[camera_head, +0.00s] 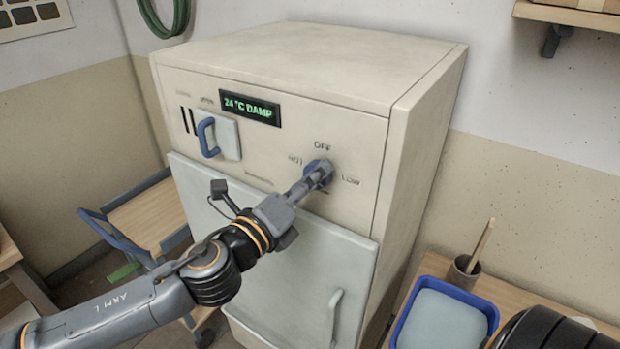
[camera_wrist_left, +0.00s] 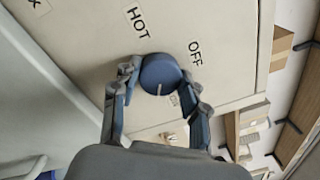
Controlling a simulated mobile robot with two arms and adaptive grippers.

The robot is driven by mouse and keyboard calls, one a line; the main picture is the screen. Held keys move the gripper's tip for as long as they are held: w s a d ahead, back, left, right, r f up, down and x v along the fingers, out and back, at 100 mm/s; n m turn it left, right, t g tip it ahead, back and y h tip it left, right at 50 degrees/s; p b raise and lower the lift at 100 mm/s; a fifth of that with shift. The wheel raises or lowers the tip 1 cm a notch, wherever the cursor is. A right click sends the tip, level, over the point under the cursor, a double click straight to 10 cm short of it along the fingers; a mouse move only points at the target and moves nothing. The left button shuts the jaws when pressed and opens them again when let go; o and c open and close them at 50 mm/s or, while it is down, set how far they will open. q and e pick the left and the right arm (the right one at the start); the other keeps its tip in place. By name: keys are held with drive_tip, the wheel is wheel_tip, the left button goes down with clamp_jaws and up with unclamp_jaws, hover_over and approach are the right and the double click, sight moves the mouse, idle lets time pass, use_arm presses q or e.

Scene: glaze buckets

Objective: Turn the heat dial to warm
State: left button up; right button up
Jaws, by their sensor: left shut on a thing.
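The blue round heat dial (camera_head: 325,166) sits on the upper right front panel of the cream cabinet (camera_head: 300,62). OFF is printed above it, HOT at its left and LOW at its right; the area below is partly hidden by my gripper. My left gripper (camera_head: 314,178) is shut on the dial. In the left wrist view the dial (camera_wrist_left: 161,72) sits between the two fingers, with HOT and OFF beyond it. A short pale mark shows on its near side; I cannot tell exactly which label it points to. My right gripper is not in view.
A green display (camera_head: 250,108) reads 24 °C DAMP. A blue handle (camera_head: 207,137) is at the panel's left. The grey door (camera_head: 270,255) below appears closed. A blue tray (camera_head: 404,315) and a cup (camera_head: 462,273) stand on the table at right. A wooden cart is at left.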

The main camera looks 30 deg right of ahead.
use_arm(q)
drive_tip(key=m+p, duration=0.1)
drive_tip(key=m, duration=1)
drive_tip(key=shift+m+g, duration=0.4)
idle(0.3)
drive_tip(key=o, duration=1.1)
drive_tip(key=shift+o, duration=0.2)
drive_tip(key=v, duration=1.2)
drive_tip(key=shift+r, duration=0.2)
